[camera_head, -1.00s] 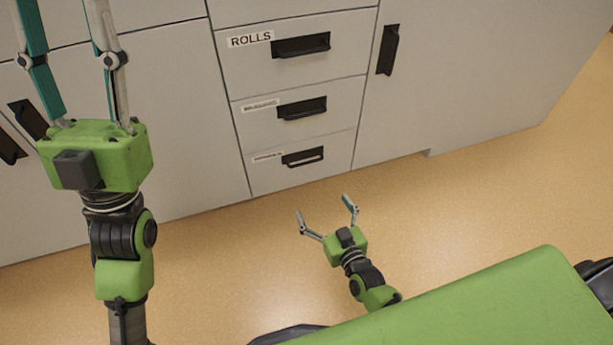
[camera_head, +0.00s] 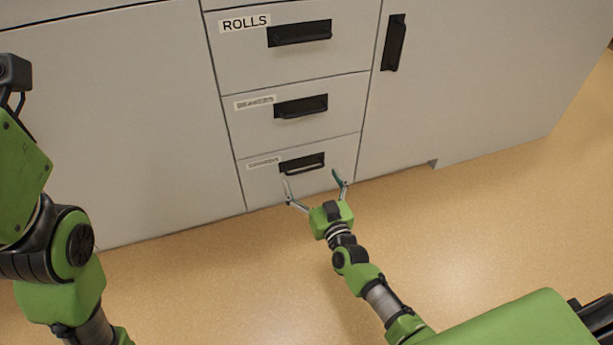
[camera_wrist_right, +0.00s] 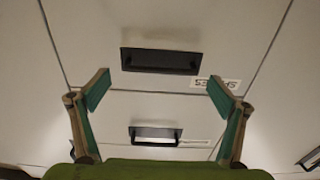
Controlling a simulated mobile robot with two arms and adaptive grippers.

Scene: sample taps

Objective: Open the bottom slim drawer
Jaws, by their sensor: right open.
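The bottom slim drawer (camera_head: 318,182) is closed, flush with the cabinet front, at the foot of a stack of drawers. Its black handle (camera_head: 302,163) is near its top edge, with a small blurred label at its left. My right gripper (camera_head: 315,187) is open and empty, low in front of this drawer, its fingertips just below the handle in the picture. In the right wrist view, which looks upside down, the open fingers (camera_wrist_right: 160,92) spread wide; the nearer handle (camera_wrist_right: 160,60) looks like the bottom drawer's and lies beyond them, ungripped. My left gripper's fingers are out of view.
The middle drawer (camera_head: 345,98) and the drawer labelled ROLLS (camera_head: 345,55) are closed above. A cabinet door with an upright black handle (camera_head: 394,42) is at the right, and a plain panel (camera_head: 120,110) at the left. The tan floor (camera_head: 200,280) is clear.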

